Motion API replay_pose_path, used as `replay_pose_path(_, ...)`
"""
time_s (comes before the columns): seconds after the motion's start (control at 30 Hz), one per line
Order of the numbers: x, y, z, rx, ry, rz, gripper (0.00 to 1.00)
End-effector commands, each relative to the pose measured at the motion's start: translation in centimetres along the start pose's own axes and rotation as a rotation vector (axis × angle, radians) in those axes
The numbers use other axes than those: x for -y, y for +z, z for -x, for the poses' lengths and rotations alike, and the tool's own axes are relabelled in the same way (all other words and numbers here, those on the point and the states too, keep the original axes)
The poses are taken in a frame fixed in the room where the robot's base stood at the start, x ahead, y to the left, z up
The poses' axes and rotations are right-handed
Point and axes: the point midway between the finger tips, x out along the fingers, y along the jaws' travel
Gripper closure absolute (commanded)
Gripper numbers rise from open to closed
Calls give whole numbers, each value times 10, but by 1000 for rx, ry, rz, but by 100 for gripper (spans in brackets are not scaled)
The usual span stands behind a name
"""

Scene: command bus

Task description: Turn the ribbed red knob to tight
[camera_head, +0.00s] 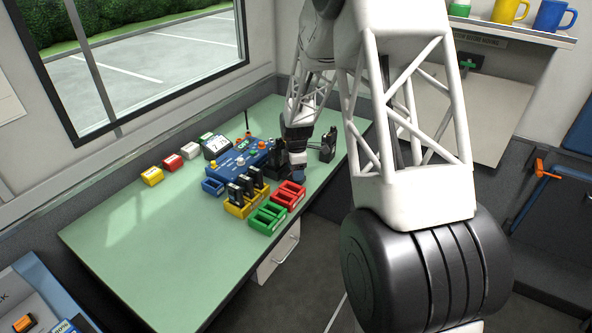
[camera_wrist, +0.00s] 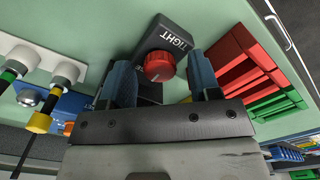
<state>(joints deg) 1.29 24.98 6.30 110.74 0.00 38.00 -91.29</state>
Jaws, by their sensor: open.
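The ribbed red knob (camera_wrist: 159,67) sits on a dark block marked TIGHT (camera_wrist: 176,37) in the wrist view. The word TIGHT lies beyond the knob, toward the top of the picture. My gripper (camera_wrist: 160,75) is open, with one blue-padded finger to the left of the knob and one to the right. The right finger is close to the knob's edge; I cannot tell whether it touches. The left finger is clearly apart from it. In the head view my gripper (camera_head: 297,172) is small above the green table, and the knob is not discernible there.
A blue panel (camera_head: 238,160) with knobs stands left of my gripper. Yellow (camera_head: 238,211), red (camera_head: 289,195) and green (camera_head: 267,218) racks stand in front, the yellow one holding black devices. A black device (camera_head: 328,145) stands to the right. The table's left part (camera_head: 130,235) is clear.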

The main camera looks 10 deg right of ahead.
Motion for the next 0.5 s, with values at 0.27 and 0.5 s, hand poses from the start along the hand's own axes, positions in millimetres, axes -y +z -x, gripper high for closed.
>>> replay_pose_path(0.27,0,0,0,0,0,0,49)
replay_pose_path(0.5,0,0,0,0,0,0,86)
